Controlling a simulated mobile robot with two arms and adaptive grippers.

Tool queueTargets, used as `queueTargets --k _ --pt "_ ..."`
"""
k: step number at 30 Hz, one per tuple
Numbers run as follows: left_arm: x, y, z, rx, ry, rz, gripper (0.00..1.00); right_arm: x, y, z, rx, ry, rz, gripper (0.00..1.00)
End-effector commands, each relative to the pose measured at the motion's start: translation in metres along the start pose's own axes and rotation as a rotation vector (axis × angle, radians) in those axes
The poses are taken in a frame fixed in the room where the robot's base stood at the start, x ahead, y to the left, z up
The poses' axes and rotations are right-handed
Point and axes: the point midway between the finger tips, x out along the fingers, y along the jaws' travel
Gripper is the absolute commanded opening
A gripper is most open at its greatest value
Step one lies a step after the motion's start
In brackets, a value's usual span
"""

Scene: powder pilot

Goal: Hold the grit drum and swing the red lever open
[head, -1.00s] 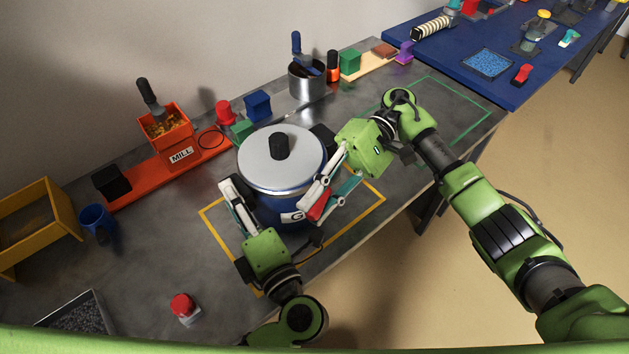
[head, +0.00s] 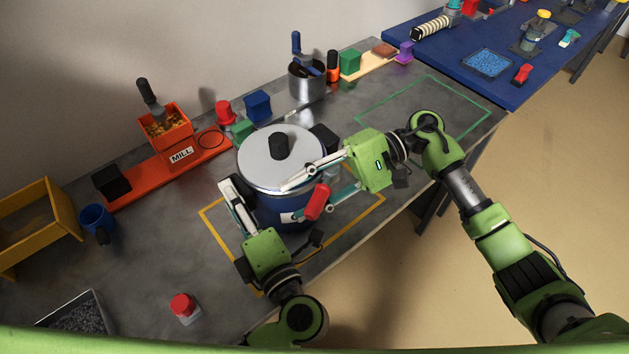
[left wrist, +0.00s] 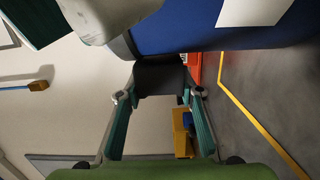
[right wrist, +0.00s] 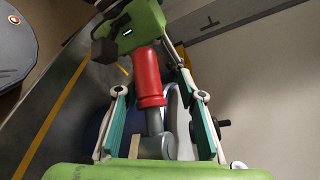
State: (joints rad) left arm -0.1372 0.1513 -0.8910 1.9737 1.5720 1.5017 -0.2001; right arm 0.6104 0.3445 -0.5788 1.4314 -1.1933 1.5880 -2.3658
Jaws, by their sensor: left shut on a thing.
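The grit drum (head: 270,212) is a blue pot with a grey lid and black knob, upright inside the yellow outline. My left gripper (head: 235,192) is shut on its black side handle, which shows between the fingers in the left wrist view (left wrist: 160,76). The red lever (head: 318,202) sticks out from the drum's front, near the white label. My right gripper (head: 298,201) is open, with one finger on each side of the lever. In the right wrist view the red lever (right wrist: 148,78) stands between the fingers with visible gaps.
An orange mill (head: 165,133) on its red base and a blue mug (head: 96,218) stand to the left. A red button (head: 183,305) is at the front. A metal pot with tools (head: 306,82) stands behind the drum. The green outline (head: 430,98) at the right is bare.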

Motion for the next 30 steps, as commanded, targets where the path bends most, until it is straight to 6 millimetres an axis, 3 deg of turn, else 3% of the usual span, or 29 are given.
queueTargets --k 2,20,30 --pt "0.0 -0.001 0.0 0.001 -0.001 -0.002 0.0 0.002 -0.002 -0.004 0.015 0.063 -0.041 0.36" --pt "0.0 -0.002 -0.001 0.005 0.002 -0.004 0.0 -0.124 -0.001 0.003 0.015 0.072 -0.045 0.36" --pt "0.0 -0.003 -0.001 0.006 0.003 -0.006 0.0 -0.097 -0.042 0.014 0.241 0.135 0.141 0.36"
